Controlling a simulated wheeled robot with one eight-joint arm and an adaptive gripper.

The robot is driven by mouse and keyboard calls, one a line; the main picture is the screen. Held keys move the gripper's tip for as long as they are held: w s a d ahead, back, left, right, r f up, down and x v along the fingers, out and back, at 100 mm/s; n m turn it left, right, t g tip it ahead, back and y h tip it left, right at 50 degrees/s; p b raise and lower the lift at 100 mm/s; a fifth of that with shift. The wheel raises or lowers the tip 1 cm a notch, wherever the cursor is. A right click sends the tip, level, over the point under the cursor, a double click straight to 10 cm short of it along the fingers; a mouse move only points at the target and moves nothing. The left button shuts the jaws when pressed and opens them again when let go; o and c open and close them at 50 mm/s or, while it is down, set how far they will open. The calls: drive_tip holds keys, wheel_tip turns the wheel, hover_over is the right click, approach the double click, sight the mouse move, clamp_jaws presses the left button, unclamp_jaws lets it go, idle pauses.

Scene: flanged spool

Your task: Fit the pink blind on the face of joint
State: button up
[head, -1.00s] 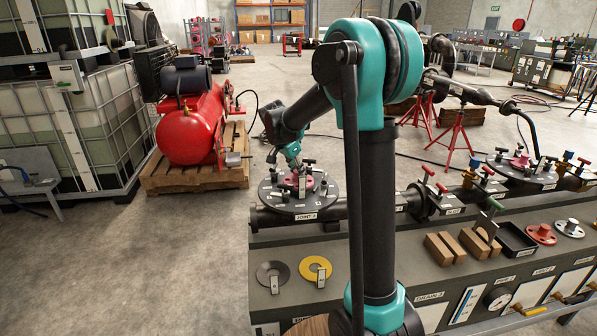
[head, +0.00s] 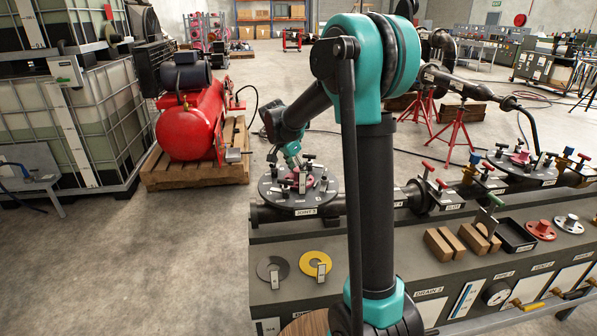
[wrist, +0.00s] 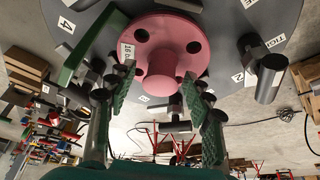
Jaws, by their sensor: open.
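The pink blind (wrist: 186,28) is a round flange with bolt holes, a central knob and a "16 bar" tag. It lies against the dark grey round face of the joint (wrist: 225,75), which carries numbered labels and dark clamp bolts around it. Whether it is fully seated I cannot tell. My gripper (wrist: 157,88) is open, its two green fingers on either side of the knob's end; contact is not clear. In the head view the joint face (head: 273,194) is at the bench's left end, with the blind (head: 308,184) partly hidden by my gripper (head: 299,179).
A red compressor (head: 190,130) stands on a pallet behind. Open floor lies left of the bench.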

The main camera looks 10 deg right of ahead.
drive_tip(key=v, duration=1.2)
